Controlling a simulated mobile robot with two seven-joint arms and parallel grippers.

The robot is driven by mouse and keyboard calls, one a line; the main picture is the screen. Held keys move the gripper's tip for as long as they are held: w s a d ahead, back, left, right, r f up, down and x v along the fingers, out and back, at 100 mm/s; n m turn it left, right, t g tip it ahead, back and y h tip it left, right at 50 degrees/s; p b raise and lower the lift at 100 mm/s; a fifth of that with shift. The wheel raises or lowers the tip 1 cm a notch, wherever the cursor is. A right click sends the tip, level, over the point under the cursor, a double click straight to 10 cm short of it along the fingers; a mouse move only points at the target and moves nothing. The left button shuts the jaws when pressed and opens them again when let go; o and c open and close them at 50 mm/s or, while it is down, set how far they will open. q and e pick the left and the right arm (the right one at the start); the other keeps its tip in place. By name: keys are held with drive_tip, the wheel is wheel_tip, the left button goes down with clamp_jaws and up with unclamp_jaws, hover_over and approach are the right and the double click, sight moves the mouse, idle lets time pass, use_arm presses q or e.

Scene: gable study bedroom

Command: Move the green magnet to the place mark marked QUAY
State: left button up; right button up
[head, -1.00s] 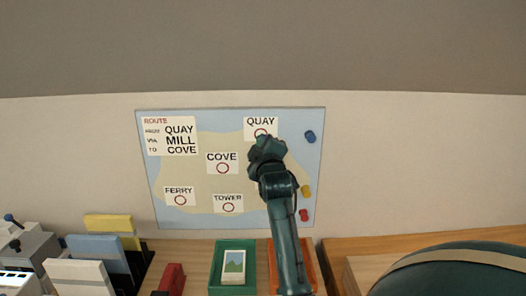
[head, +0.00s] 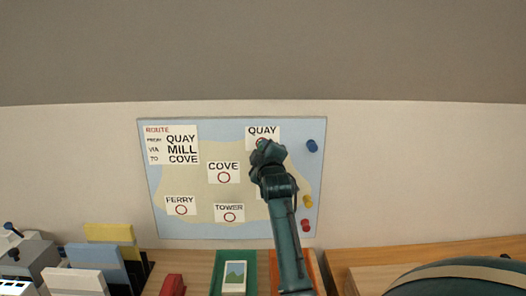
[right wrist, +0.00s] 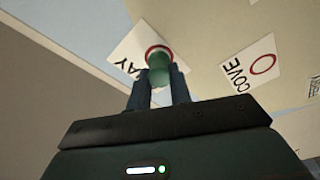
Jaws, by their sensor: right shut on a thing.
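The map board (head: 158,222) hangs on the wall, with a QUAY label (head: 262,131) near its top. My right gripper (head: 264,147) is at the QUAY mark and hides most of its red ring. In the right wrist view, my right gripper (right wrist: 160,92) is shut on the green magnet (right wrist: 161,72). The magnet's far end lies over the red ring of the QUAY label (right wrist: 126,62). Whether it touches the board I cannot tell. My left gripper is not in view.
Blue (head: 312,146), yellow (head: 307,202) and red (head: 305,225) magnets sit along the board's right edge. COVE (head: 223,167), FERRY (head: 180,201) and TOWER (head: 229,208) labels are on the board. A green tray (head: 218,270) and an orange tray (head: 313,268) lie below.

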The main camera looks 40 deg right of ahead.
drive_tip(key=shift+w+d, duration=0.25)
idle(0.4)
drive_tip(key=o, duration=0.8)
drive_tip(key=shift+o, duration=0.2)
drive_tip(key=shift+s+a, duration=0.1)
drive_tip(key=shift+a, duration=0.05)
drive_tip(key=shift+a+p+v, duration=0.25)
drive_tip(key=shift+p+v, duration=1)
drive_tip(key=shift+v, duration=1)
drive_tip(key=shift+s+a+r+p, duration=0.15)
drive_tip(key=shift+s+a+p, duration=0.15)
drive_tip(key=shift+s+a, duration=0.4)
